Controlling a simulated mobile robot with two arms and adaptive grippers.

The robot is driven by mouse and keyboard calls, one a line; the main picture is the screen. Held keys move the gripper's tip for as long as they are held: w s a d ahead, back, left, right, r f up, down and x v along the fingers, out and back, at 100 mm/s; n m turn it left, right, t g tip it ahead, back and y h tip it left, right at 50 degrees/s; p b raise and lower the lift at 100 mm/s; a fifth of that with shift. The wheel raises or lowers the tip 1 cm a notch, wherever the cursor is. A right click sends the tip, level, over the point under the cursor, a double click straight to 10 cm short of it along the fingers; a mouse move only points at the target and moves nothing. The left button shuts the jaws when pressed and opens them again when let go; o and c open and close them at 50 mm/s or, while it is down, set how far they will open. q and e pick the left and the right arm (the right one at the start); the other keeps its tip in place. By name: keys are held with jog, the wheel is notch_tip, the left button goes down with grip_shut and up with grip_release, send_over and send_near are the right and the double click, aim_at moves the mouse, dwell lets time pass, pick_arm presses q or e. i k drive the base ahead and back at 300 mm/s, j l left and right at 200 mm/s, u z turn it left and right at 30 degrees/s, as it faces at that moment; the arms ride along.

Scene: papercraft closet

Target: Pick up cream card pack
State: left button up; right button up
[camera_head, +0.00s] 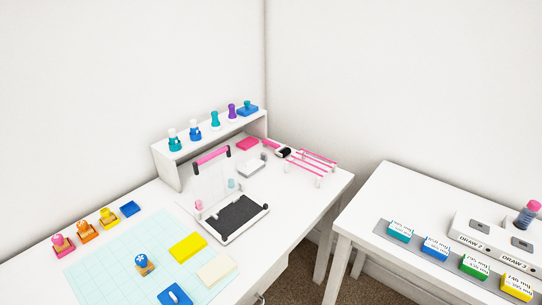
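The cream card pack (217,271) lies flat on the right side of the pale blue grid mat (115,266), near the front edge of the white desk. A yellow pack (188,247) lies just behind it, and a blue item with a white mark (174,295) lies to its left at the bottom of the picture. The cream pack is uncovered and nothing holds it. Neither of my grippers shows in the head view.
A clear-framed press with a dark pad (239,215) stands right of the mat. A stamp (142,263) stands on the mat. A white shelf (209,140) holds several stamps. A second table (393,185) with labelled packs stands right, across a gap.

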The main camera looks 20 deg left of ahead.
aim_at(213, 272)
jog(key=u, duration=1.1)
